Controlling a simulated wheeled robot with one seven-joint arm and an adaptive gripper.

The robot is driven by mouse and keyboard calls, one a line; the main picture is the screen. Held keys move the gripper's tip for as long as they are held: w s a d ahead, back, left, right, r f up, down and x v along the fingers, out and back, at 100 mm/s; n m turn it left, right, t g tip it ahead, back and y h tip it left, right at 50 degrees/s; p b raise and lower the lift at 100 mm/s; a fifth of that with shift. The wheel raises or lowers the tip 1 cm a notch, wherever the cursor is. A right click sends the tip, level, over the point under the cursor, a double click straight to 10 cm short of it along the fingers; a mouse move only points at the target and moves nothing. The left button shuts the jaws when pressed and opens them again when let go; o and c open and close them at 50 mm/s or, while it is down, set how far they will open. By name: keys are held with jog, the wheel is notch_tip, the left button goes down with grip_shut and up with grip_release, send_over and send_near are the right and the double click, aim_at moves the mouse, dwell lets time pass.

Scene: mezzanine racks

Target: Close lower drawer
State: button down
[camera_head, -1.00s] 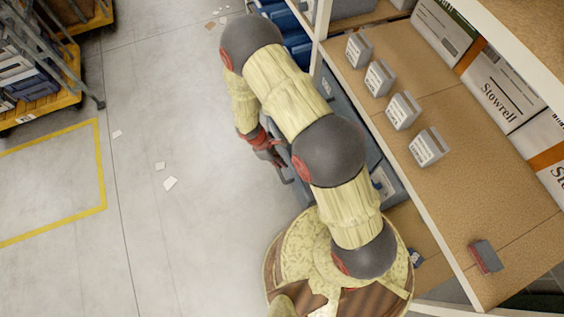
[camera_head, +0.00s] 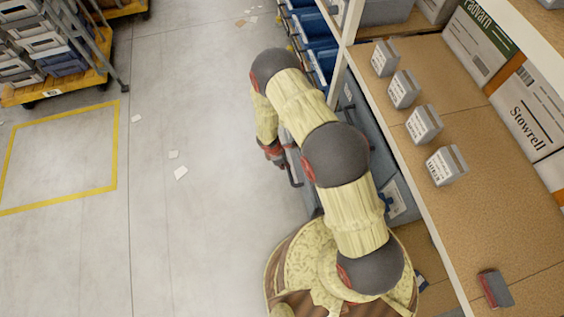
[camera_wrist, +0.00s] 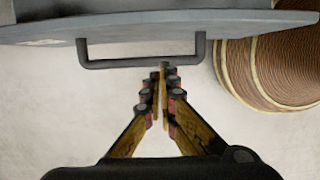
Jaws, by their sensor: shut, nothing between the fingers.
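The lower drawer's grey front edge (camera_wrist: 250,20) spans the top of the wrist view, with its dark bar handle (camera_wrist: 140,63) below it. In the head view the handle (camera_head: 292,168) shows beside my arm, and the grey drawer unit (camera_head: 368,130) is partly hidden behind my arm. My gripper is mostly hidden there. How far the drawer stands out is hard to tell.
A shelf (camera_head: 480,200) with several small grey boxes (camera_head: 424,124) and a red-and-grey block (camera_head: 494,289) is at right. Blue bins (camera_head: 318,45) stand beyond the drawers. The floor at left is open, with paper scraps (camera_head: 180,173) and a loaded cart (camera_head: 60,90).

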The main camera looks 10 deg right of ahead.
jog(key=shift+d+f+b, duration=0.1)
jog(key=shift+d+b, duration=0.3)
jog(key=shift+d, duration=1.65)
jog(key=shift+d, duration=0.1)
jog(key=d, duration=2.4)
jog(key=shift+d, duration=0.2)
jog(key=shift+a, duration=0.15)
